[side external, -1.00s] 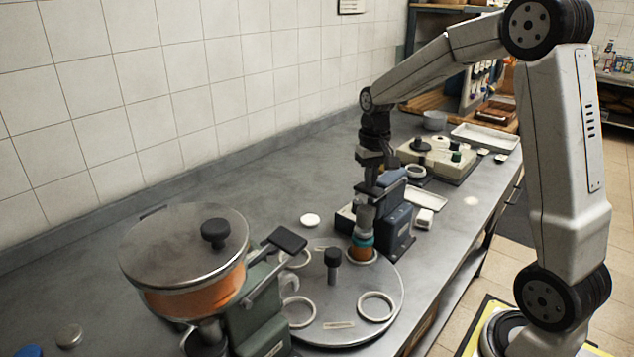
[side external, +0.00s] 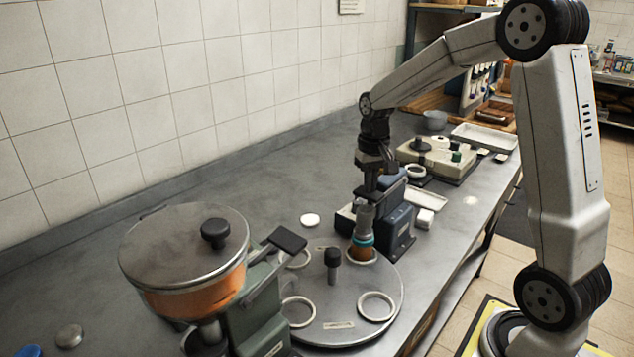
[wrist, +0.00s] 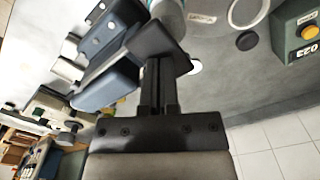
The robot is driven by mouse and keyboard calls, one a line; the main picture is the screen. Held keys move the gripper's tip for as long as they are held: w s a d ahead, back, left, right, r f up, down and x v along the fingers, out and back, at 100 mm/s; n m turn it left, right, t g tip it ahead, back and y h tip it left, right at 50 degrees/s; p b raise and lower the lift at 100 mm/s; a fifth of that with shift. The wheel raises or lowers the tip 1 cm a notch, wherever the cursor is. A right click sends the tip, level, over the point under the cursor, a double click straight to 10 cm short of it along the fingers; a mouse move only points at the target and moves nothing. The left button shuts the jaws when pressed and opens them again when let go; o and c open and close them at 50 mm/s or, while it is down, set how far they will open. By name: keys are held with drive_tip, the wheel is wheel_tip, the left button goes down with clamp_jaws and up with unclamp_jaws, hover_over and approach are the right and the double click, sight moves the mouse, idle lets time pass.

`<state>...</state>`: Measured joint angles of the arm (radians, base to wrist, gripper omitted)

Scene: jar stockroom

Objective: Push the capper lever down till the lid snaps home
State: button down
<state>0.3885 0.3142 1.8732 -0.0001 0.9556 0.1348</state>
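The capper (side external: 396,228) is a blue-grey machine at the turntable's far edge. Its grey press head (side external: 365,214) is down over a jar (side external: 361,253) with orange-brown contents and a teal band at its top. Whether the lid is fully seated is too small to tell. My gripper (side external: 371,188) points down just above the press head, beside the capper's blue top. In the wrist view my two dark fingers (wrist: 158,88) are together, with a dark plate (wrist: 152,40) at their tips, seemingly the lever's end. The lever is mostly hidden behind my gripper.
A steel turntable (side external: 345,312) with ring holders and a black centre knob lies in front. A green filler with a lidded hopper (side external: 185,245) stands at the left. A white lid (side external: 309,220) lies on the bench. Trays and a beige unit stand behind.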

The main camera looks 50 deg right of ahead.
drive_tip(key=shift+r, duration=2.5)
drive_tip(key=shift+r, duration=2.5)
drive_tip(key=shift+a+f, duration=0.1)
drive_tip(key=s+a+f+n+t, duration=0.1)
drive_tip(key=s+a+f+n, duration=0.2)
drive_tip(key=s+a+f, duration=0.2)
drive_tip(key=s+a+f+n+t, duration=0.1)
drive_tip(key=s+a+f+n, duration=0.2)
drive_tip(key=s+a+f, duration=0.3)
drive_tip(key=a+f, duration=0.4)
drive_tip(key=f, duration=0.1)
drive_tip(key=shift+a+f+t, duration=0.25)
drive_tip(key=shift+a+t, duration=0.05)
drive_tip(key=shift+a, duration=0.1)
drive_tip(key=shift+w, duration=0.1)
